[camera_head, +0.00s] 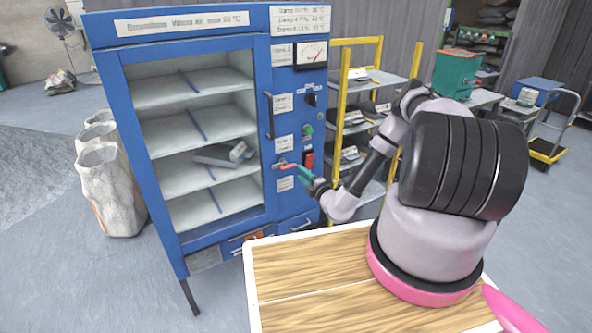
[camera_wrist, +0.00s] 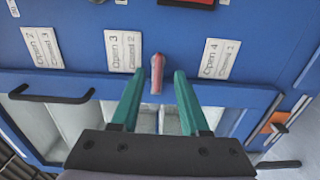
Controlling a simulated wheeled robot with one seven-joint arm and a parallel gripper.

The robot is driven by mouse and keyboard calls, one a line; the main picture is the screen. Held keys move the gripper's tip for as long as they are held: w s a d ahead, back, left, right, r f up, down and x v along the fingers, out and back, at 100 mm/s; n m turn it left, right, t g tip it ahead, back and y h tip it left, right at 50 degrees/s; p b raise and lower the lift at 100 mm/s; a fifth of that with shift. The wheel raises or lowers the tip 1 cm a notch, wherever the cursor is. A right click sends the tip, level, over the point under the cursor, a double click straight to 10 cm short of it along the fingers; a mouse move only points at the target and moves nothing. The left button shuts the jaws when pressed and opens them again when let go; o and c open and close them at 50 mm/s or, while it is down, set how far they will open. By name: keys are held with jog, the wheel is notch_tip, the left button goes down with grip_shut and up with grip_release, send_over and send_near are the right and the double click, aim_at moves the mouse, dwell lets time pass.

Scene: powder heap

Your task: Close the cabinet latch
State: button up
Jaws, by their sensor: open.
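The blue cabinet (camera_head: 262,72) stands left of centre, with a glass-fronted door and shelves behind it. Its latch has a red handle (camera_head: 288,166) on the right-hand panel beside the door. In the wrist view the red handle (camera_wrist: 157,74) points toward my gripper, between labels reading "Open" and "Closed". My gripper (camera_wrist: 160,75) is open, with one teal finger on each side of the handle and visible gaps beside it. In the head view my gripper (camera_head: 299,174) is at the panel, close to the handle. Whether it touches the handle is unclear.
A black door handle (camera_head: 269,115) and several controls, including a red switch (camera_head: 309,160), sit near the latch. A yellow rack (camera_head: 344,110) stands close behind my arm. White sacks (camera_head: 112,185) stand left of the cabinet. A wooden-topped surface (camera_head: 300,265) is in front.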

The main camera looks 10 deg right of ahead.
jog(key=v, duration=0.4)
